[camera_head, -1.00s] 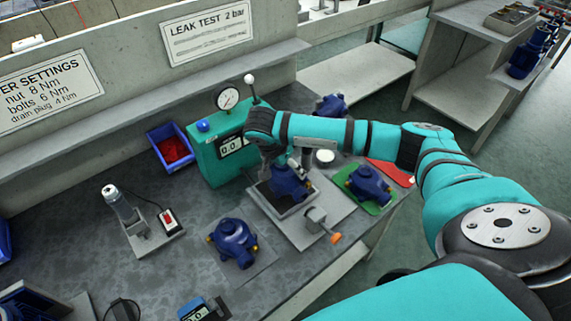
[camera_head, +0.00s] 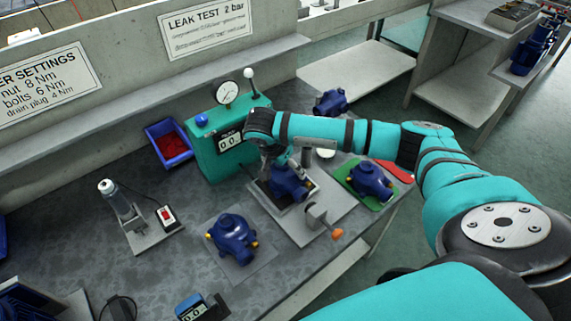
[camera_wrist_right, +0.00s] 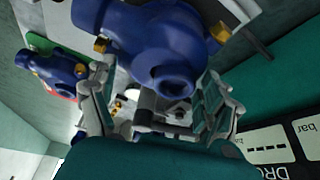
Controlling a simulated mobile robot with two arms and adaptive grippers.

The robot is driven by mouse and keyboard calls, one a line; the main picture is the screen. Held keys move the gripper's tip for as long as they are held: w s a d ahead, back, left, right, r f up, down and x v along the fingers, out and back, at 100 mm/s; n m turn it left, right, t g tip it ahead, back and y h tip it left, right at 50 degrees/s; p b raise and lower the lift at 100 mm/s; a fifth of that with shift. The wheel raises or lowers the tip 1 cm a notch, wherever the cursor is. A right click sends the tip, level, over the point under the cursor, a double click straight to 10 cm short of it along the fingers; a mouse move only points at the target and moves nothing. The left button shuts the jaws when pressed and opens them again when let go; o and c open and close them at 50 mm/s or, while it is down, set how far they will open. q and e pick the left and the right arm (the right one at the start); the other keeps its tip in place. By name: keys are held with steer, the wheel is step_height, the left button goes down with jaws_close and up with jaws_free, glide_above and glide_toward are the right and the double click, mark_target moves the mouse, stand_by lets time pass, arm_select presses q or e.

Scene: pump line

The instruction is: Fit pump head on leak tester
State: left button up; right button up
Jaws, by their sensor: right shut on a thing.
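The leak tester (camera_head: 214,160) is a teal box with a dial gauge (camera_head: 227,92), a display and a lever. Its grey plate with a dark-edged nest (camera_head: 262,203) lies in front of it. A blue pump head (camera_head: 288,183) with brass-coloured plugs is at the nest. My right gripper (camera_head: 277,160) is above it, shut on its upper neck. In the right wrist view the pump head (camera_wrist_right: 155,45) sits between the two fingers (camera_wrist_right: 160,105). Whether it rests fully in the nest is hidden. A clamp with an orange tip (camera_head: 336,233) stands at the plate's front. My left gripper is not in view.
One blue pump head (camera_head: 232,236) stands on a grey mat at left, another (camera_head: 370,180) on a green mat (camera_head: 352,192) at right, a third (camera_head: 331,102) behind. A blue bin (camera_head: 168,143) with red contents and a tool stand (camera_head: 123,210) are on the bench.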

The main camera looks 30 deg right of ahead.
steer(key=shift+f+b, duration=0.35)
steer(key=shift+f, duration=0.05)
steer(key=o, duration=1.1)
steer(key=shift+o, duration=0.5)
steer(key=shift+f, duration=0.1)
steer(key=shift+r, duration=0.2)
steer(key=shift+r+p, duration=2.95)
steer(key=shift+r, duration=1.45)
steer(key=shift+f, duration=0.1)
